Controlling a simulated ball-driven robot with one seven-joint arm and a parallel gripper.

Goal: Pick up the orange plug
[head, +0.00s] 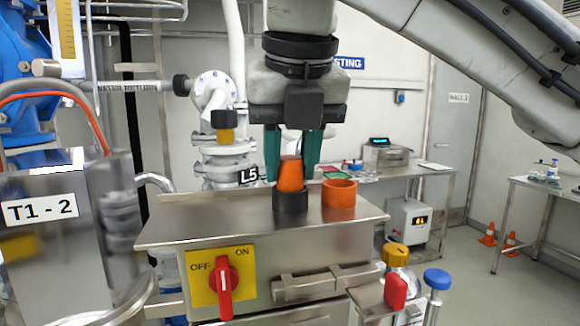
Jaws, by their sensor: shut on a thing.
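The orange plug (291,175) stands in a black ring-shaped socket (290,205) on top of a steel box (190,222). My gripper (292,160) points straight down over it, with one green finger on each side of the plug. It is shut on the upper part of the plug. The plug's lower end is hidden inside the black socket. I cannot tell whether it has lifted at all.
An orange ring (339,196) stands just right of the black socket. A red switch (225,286) on a yellow plate is on the box front. Yellow, red and blue knobs (396,257) stand at the lower right. A steel cabinet (60,235) is at the left.

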